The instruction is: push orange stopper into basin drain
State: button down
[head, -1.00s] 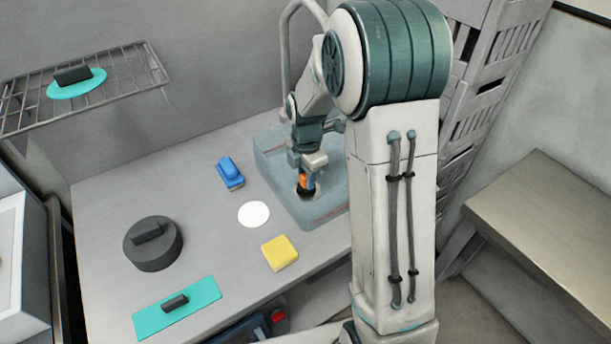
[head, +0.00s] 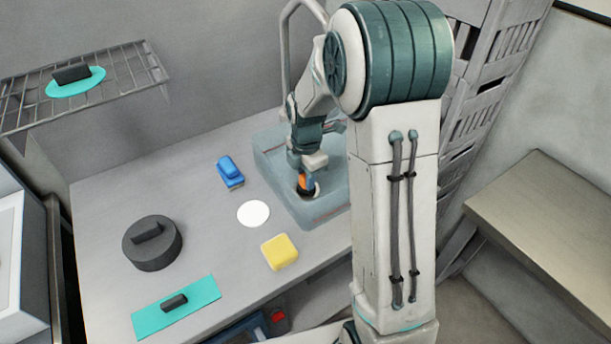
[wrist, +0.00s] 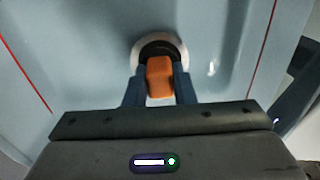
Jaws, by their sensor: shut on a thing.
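The orange stopper (wrist: 160,78) is between the fingers of my gripper (wrist: 158,88), which is shut on its orange handle. Its dark round base (wrist: 160,49) lies over the pale drain ring (wrist: 137,57) in the wrist view. How deep the base sits in the drain I cannot tell. In the head view the stopper (head: 303,183) shows under my gripper (head: 306,180), low in the blue-grey basin (head: 275,183). Part of the basin is hidden behind my arm.
On the counter left of the basin are a blue brush-like object (head: 230,173), a white disc (head: 253,214), a yellow sponge (head: 279,252), a dark round lidded piece (head: 153,247) and a teal plate (head: 200,302). A curved faucet pipe (head: 286,55) rises behind the basin.

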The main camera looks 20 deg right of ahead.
jog(key=shift+f+b, duration=0.3)
jog(key=shift+f, duration=0.2)
jog(key=c, duration=1.5)
grip_release()
jog(key=shift+r, duration=0.2)
jog(key=shift+r+p, duration=4.05)
jog(key=shift+r, duration=1.35)
jog(key=s+r+m+t, duration=0.1)
jog(key=s+r+m, duration=0.5)
jog(key=s+m, duration=0.4)
jog(key=s+r+m+t, duration=0.2)
jog(key=s+r+m, duration=0.4)
jog(key=s+m, duration=0.5)
jog(key=shift+m+t, duration=0.3)
